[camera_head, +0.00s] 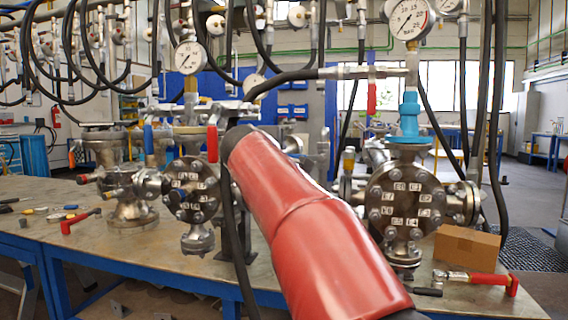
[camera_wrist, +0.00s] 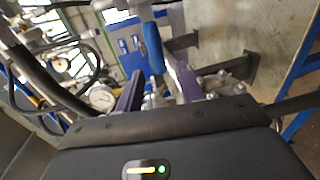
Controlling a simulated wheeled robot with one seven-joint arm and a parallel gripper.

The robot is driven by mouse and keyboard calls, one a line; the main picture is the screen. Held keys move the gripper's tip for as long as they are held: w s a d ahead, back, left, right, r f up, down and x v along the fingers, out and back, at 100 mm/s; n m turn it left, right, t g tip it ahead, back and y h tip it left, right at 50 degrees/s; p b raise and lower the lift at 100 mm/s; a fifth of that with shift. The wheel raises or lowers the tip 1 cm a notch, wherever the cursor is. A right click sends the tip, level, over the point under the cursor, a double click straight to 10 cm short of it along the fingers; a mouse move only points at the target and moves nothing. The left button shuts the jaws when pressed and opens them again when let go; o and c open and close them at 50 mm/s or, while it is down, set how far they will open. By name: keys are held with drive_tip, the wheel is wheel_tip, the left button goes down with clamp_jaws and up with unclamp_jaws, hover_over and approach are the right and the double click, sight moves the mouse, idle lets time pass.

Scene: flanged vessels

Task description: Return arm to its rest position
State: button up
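My arm (camera_head: 315,225), in a red sleeve, reaches up and away from the bottom of the head view to the flanged vessels. It hides my gripper in that view. In the wrist view my gripper (camera_wrist: 159,72) shows two purple fingers standing apart. A blue handle (camera_wrist: 152,45) appears in line with the gap between them. I cannot tell if it lies between the fingers or beyond them. The right flanged vessel (camera_head: 402,200) has labelled bolts and a blue fitting on top. The left vessels (camera_head: 128,190) stand beyond the arm to the left.
A workbench (camera_head: 215,270) carries the vessels. A cardboard box (camera_head: 466,246) and a red-handled wrench (camera_head: 478,279) lie at the right. Small tools (camera_head: 55,215) lie at the left. Black hoses and a pressure gauge (camera_head: 190,58) hang close around the arm.

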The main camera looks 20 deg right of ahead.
drive_tip(key=shift+v, duration=1.25)
drive_tip(key=s+a+f+m+g+y, duration=0.3)
drive_tip(key=s+f+m+y, duration=0.1)
drive_tip(key=s+f, duration=1.2)
drive_tip(key=s+a+f+m+g+y, duration=0.3)
drive_tip(key=s+f+m, duration=0.4)
drive_tip(key=s+f, duration=1)
wheel_tip(320, 180, down, 3)
drive_tip(key=shift+s+f+g+y, duration=0.1)
drive_tip(key=shift+s+g+y, duration=0.1)
drive_tip(key=shift+g+y, duration=0.6)
